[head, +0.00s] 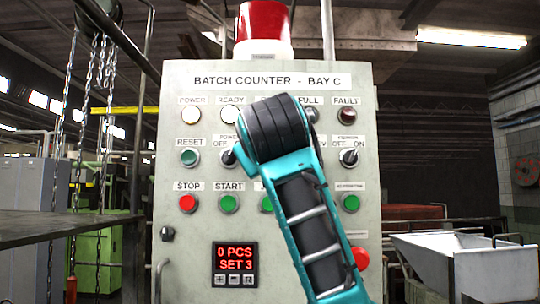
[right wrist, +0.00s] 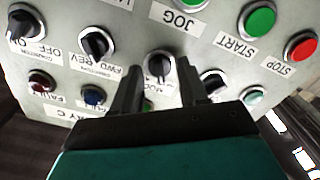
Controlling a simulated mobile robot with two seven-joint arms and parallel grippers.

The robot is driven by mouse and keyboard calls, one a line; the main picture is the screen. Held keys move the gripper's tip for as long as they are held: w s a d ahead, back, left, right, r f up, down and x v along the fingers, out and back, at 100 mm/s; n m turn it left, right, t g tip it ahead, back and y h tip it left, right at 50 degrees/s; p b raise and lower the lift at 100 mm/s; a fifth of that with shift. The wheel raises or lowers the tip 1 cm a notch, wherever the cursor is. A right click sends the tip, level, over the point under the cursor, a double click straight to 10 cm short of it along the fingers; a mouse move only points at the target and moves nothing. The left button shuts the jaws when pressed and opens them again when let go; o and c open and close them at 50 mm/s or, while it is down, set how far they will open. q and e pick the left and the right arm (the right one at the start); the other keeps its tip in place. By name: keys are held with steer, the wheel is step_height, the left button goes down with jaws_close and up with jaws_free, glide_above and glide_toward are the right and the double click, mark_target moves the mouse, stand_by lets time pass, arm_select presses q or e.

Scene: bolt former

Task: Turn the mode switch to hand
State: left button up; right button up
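The mode switch (right wrist: 160,64) is a black knob in a silver ring, upside down in the right wrist view, with its label partly covered. In the head view my right arm hides it. My right gripper (right wrist: 161,76) has its two dark fingers apart, one on each side of the knob, with gaps visible between fingers and knob. Whether the fingertips reach around the knob or stop short of it, I cannot tell. The knob's exact setting is unclear. The right gripper's fingers are hidden in the head view. My left gripper is not in view.
The grey batch counter panel (head: 325,75) also carries a power switch (head: 229,156), a conveyor switch (head: 348,156), a direction switch (right wrist: 96,44), a red stop button (head: 187,203) and a green start button (head: 229,203). A display (head: 235,257) reads 0 PCS, SET 3. Chains hang at left.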

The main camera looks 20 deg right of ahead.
steer(key=shift+o, duration=0.9)
steer(key=b+v, duration=0.3)
steer(key=v, duration=1)
steer(key=shift+w, duration=0.1)
